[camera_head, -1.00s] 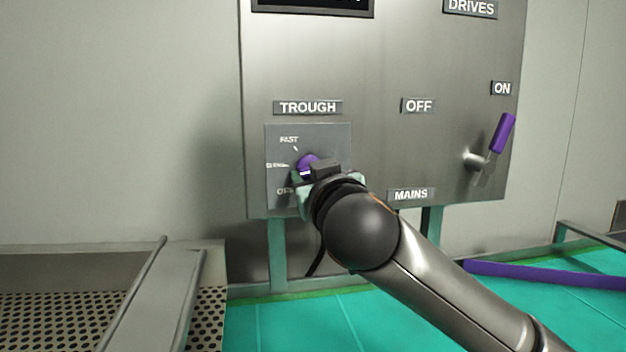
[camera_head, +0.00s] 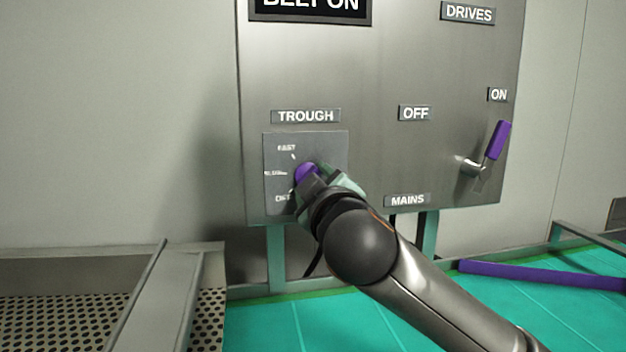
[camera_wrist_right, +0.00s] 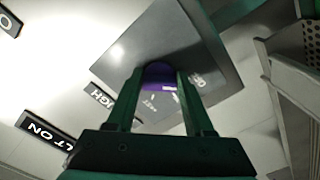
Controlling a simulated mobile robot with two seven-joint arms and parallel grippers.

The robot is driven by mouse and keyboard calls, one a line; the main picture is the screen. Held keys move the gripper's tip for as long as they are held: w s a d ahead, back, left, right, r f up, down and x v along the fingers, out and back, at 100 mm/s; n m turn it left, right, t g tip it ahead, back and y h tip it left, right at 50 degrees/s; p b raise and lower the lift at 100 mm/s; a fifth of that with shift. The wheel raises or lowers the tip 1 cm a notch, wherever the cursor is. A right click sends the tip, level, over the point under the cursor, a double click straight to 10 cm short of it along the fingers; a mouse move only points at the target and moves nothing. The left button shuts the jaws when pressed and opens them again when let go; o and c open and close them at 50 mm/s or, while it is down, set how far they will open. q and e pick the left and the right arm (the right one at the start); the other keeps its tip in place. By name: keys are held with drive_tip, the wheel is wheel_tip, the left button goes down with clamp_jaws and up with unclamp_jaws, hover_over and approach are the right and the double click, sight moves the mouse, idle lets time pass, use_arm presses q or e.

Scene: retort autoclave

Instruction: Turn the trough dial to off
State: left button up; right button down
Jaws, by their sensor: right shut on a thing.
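The trough dial is a purple knob (camera_head: 304,173) on a grey square plate (camera_head: 331,147) under the TROUGH label (camera_head: 305,116). The plate reads FAST at top, a middle word at left that looks like SLOW, and OFF at lower left. My right gripper (camera_head: 311,183) covers the knob's lower right side. In the right wrist view, its two green fingers (camera_wrist_right: 159,80) are shut on the purple knob (camera_wrist_right: 157,73). A white mark shows on the knob there, but I cannot tell which word it points to. My left gripper is not in view.
A purple-handled lever (camera_head: 497,141) stands at the panel's right, near ON and MAINS labels. The display (camera_head: 311,6) reads BELT ON. A perforated metal bed (camera_head: 60,320) lies lower left; a purple bar (camera_head: 540,275) lies over the teal floor at right.

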idle(0.3)
drive_tip(key=shift+c, duration=1.4)
unclamp_jaws()
drive_tip(key=s+d+b, duration=0.2)
drive_tip(key=s+b, duration=0.1)
drive_tip(key=s, duration=0.9)
drive_tip(key=shift+s+d, duration=0.15)
drive_tip(key=shift+d, duration=0.05)
drive_tip(key=shift+s, duration=0.1)
